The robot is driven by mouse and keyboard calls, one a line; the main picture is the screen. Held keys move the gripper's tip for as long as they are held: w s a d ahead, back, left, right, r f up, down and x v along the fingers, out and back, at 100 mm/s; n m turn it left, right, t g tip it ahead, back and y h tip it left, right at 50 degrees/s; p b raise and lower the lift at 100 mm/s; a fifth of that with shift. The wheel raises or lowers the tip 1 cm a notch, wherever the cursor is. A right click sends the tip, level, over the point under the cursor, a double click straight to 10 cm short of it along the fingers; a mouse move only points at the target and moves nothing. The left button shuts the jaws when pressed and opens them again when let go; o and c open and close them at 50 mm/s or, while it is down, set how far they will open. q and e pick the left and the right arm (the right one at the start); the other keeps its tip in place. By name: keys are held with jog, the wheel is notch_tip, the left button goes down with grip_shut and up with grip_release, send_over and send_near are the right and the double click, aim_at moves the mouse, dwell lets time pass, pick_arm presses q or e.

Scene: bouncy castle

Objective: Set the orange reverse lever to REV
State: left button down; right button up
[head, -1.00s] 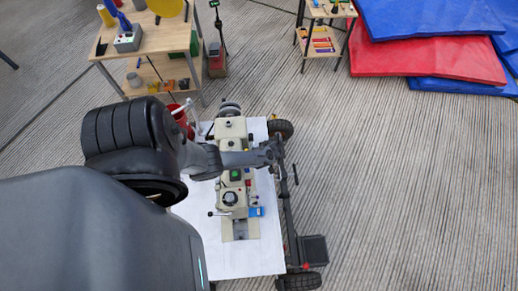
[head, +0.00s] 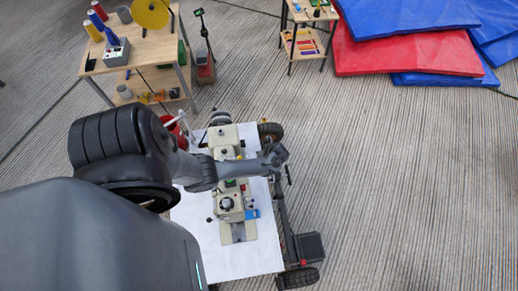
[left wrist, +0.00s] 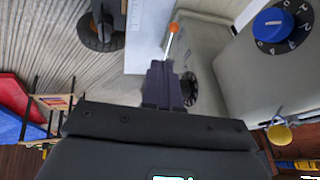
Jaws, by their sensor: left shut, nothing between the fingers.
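The orange-tipped lever (left wrist: 173,29) shows in the left wrist view as a thin metal rod with an orange end, beside the beige machine housing. My left gripper (left wrist: 163,68) is shut and empty, its fingertips just below the lever in that picture; I cannot tell whether they touch it. In the head view my left gripper (head: 276,156) is over the right side of the beige sewing machine (head: 229,211). The lever cannot be made out there, and no REV marking is readable. My right gripper is not in view.
A blue dial (left wrist: 272,22) with white markings sits on the machine near the lever. The machine stands on a white wheeled table (head: 255,262). A wooden shelf (head: 150,52) with thread spools stands behind left, and blue and red mats (head: 405,52) lie behind right.

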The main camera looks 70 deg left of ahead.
pick_arm(q)
jog(key=shift+v, duration=0.9)
jog(key=shift+d+f, duration=0.1)
jog(key=shift+d, duration=0.1)
